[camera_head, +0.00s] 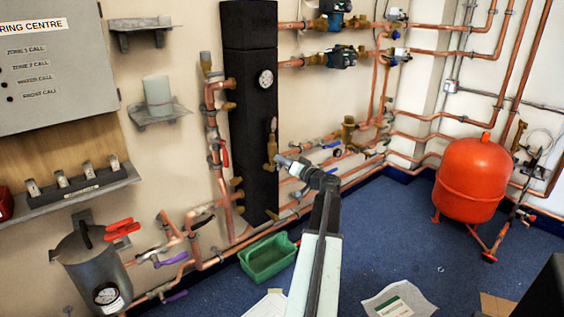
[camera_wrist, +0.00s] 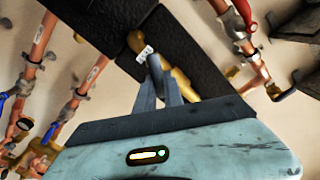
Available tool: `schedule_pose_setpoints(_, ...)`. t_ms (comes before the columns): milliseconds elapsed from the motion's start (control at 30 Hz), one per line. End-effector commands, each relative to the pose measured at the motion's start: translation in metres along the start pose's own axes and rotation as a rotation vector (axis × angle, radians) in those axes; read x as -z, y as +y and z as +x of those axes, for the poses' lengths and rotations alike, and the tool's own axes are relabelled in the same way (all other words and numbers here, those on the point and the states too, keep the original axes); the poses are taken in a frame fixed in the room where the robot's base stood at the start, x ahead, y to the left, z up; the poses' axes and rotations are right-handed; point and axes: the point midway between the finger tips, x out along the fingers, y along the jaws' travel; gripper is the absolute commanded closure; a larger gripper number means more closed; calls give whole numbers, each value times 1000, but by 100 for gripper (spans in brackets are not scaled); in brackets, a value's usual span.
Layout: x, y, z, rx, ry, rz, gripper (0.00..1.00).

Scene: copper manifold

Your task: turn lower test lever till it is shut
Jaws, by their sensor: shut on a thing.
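My gripper (camera_head: 281,160) reaches the brass test valve (camera_head: 271,148) on the front of the tall black column. In the wrist view my gripper (camera_wrist: 150,62) is shut, with its fingertips at a small pale tagged piece (camera_wrist: 145,53) by the brass valve body (camera_wrist: 181,86). I take this piece to be the lower test lever. The fingers hide most of the lever, so I cannot tell its exact angle. The valve's brass upper part stands upright above my gripper in the head view.
The black column (camera_head: 250,110) carries a round gauge (camera_head: 266,79). Copper pipes with valves run close on both sides. A green tray (camera_head: 267,257) lies on the blue floor below. A red tank (camera_head: 472,180) stands at right. The floor between is mostly open.

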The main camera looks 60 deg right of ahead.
Motion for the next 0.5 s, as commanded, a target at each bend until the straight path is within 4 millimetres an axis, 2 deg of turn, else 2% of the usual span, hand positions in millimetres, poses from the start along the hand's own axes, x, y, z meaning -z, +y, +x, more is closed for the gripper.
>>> schedule_pose_setpoints(500,-2,6,2,3,1,489,100)
